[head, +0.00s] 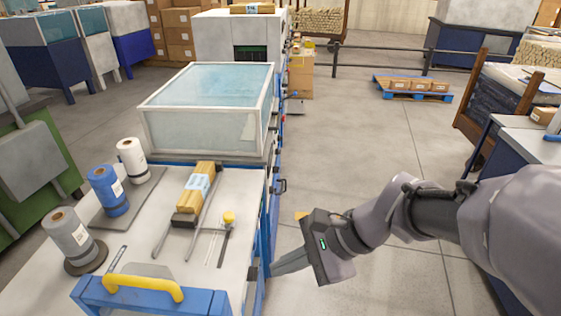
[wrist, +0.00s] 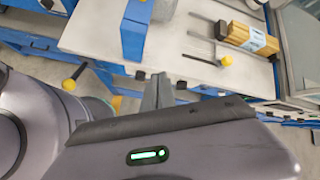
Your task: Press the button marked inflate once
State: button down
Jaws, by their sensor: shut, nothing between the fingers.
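I cannot make out a button marked inflate in either view; no such lettering is readable. My gripper (head: 278,268) is shut and empty, its fingers pointing left toward the right side of the white-topped workbench (head: 150,222). In the wrist view the shut fingers (wrist: 158,88) point up at the bench (wrist: 205,70), by its edge. Whether they touch the bench is unclear. Small dark fittings sit along the bench's blue edge in the wrist view, too small to identify.
On the bench are film rolls (head: 107,190), a strapped wood bundle (head: 197,187), a yellow-topped tool (head: 229,217) and a yellow handle (head: 143,287). A glass-covered machine (head: 206,105) stands behind. Open floor (head: 360,150) lies right of the bench; a blue pallet (head: 412,87) is farther back.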

aim_at(255, 246)
jog(key=w+a+f+m+t+y+p, duration=0.1)
jog(key=w+f+m+t+y+p, duration=0.15)
jog(key=w+f+m, duration=0.4)
jog(key=w+a+f+m+t+y+p, duration=0.1)
jog(key=w+f+m+t+y, duration=0.15)
jog(key=w+m, duration=0.65)
jog(key=w+d+f+m+t+h+p, duration=0.1)
jog(key=w+d+f+m+t, duration=0.1)
jog(key=f+m, duration=0.3)
jog(key=w+d+f+m+t+h+p, duration=0.1)
jog(key=w+d+f+m+t+h, duration=0.1)
jog(key=f, duration=0.9)
jog(key=w+d+m+t, duration=0.1)
jog(key=w+d+m, duration=0.1)
jog(key=m, duration=0.1)
jog(key=shift+f, duration=0.25)
jog(key=shift+m, duration=0.25)
jog(key=a, duration=0.8)
jog(key=shift+w+a+p, duration=0.15)
jog(key=shift+a+p, duration=0.15)
jog(key=shift+a, duration=0.1)
jog(key=shift+a, duration=0.35)
